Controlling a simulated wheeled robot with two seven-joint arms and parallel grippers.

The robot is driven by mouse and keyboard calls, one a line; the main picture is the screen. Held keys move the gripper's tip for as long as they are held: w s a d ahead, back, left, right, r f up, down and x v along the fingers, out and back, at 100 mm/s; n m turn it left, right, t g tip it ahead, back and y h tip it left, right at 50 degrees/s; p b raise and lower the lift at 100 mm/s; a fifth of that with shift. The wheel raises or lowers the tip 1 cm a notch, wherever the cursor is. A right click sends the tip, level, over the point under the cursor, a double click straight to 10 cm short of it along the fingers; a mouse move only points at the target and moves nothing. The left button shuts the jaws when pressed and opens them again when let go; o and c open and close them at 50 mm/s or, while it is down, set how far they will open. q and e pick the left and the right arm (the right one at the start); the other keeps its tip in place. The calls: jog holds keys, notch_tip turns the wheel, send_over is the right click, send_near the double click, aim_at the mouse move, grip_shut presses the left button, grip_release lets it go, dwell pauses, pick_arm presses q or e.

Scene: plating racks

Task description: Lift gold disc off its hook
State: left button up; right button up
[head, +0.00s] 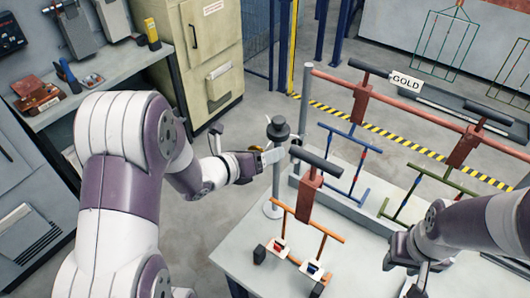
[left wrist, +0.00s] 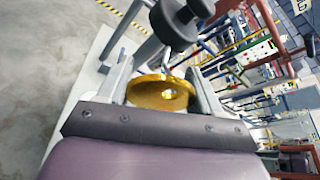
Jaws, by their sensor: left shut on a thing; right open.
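The gold disc (left wrist: 160,93) lies between the two fingers of my left gripper (left wrist: 165,80) in the left wrist view. The gripper is shut on it. A dark round-topped post head (left wrist: 178,18) is just beyond the fingers; whether the disc still touches a hook there is hidden. In the head view my left gripper (head: 262,158) is beside the dark cap (head: 278,128) of a grey post, and the disc is mostly hidden. My right gripper (head: 408,268) is open and empty at the lower right, above the table.
An orange rack (head: 308,232) stands near the table's front, with blue and green racks behind. The pale table (head: 250,250) has bare room at its front left. A side bench (head: 100,75) holds tools.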

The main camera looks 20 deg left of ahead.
pick_arm(q)
jog(key=s+a, duration=0.2)
jog(key=s, duration=0.4)
jog(key=shift+s+a+r, duration=0.2)
jog(key=shift+s+r, duration=0.15)
jog(key=shift+r, duration=0.1)
